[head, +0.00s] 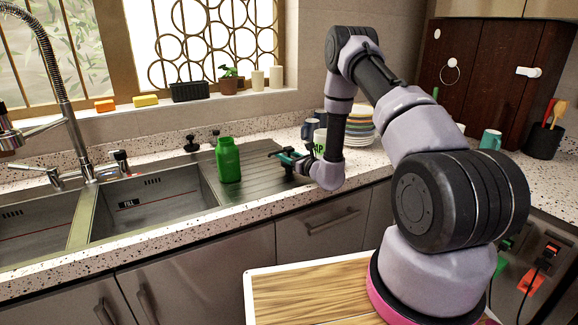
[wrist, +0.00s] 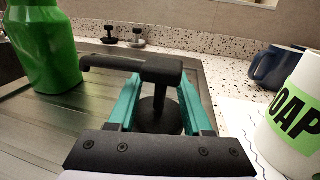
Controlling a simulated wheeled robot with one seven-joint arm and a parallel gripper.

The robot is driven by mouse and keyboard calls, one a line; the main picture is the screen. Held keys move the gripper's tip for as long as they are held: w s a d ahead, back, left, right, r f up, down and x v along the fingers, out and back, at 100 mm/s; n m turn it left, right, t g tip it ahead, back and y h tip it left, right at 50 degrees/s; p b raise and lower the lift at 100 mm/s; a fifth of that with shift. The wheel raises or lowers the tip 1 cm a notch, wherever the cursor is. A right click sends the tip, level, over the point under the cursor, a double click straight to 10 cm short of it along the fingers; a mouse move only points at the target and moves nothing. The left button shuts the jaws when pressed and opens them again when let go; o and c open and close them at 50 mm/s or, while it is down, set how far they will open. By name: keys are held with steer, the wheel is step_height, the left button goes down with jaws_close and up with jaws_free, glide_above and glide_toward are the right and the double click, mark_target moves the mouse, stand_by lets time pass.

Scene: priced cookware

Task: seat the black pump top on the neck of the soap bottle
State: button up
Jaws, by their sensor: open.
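A green bottle (head: 228,162) stands upright on the ribbed drainboard right of the sink basin, with a bare neck and no top on it. It also shows at the left of the wrist view (wrist: 45,45), where its neck is out of frame. The black pump top (wrist: 158,85), with its spout pointing left, is between my gripper's teal fingers in the wrist view. My gripper (head: 277,155) is open, with a finger on either side of the pump top, to the right of the green bottle. Contact with the fingers cannot be told. The pump's foot is partly hidden.
A white container labelled "OAP" (wrist: 295,115) stands close on the right, with a dark blue mug (wrist: 275,66) behind. Stacked plates (head: 360,125) are behind my arm. The drainboard between bottle and gripper is clear.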

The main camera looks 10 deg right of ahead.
steer(key=shift+w+a, duration=0.25)
steer(key=shift+w, duration=0.35)
jaws_close()
